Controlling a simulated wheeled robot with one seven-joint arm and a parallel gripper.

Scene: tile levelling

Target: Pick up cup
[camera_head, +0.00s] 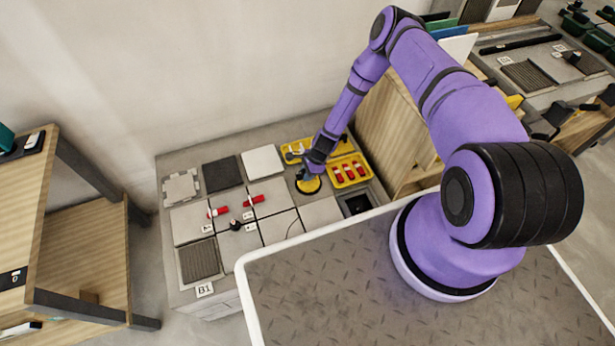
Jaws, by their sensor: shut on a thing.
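The cup appears to be the round yellow and black suction cup (309,186) near the middle of the low grey worktable (172,280). My gripper (311,173) reaches down from the right and is shut on the top of the cup. The fingers are small and dark here, so the exact grip is hard to see. The cup is beside the yellow tray, over or on the grey surface; I cannot tell whether it touches it.
A yellow tray (362,159) with several red pieces lies just right of the cup. Grey tiles (277,228) with red pieces (253,200) lie left of it. A dark square opening (356,204) is at lower right. A wooden panel (398,115) stands close on the right.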

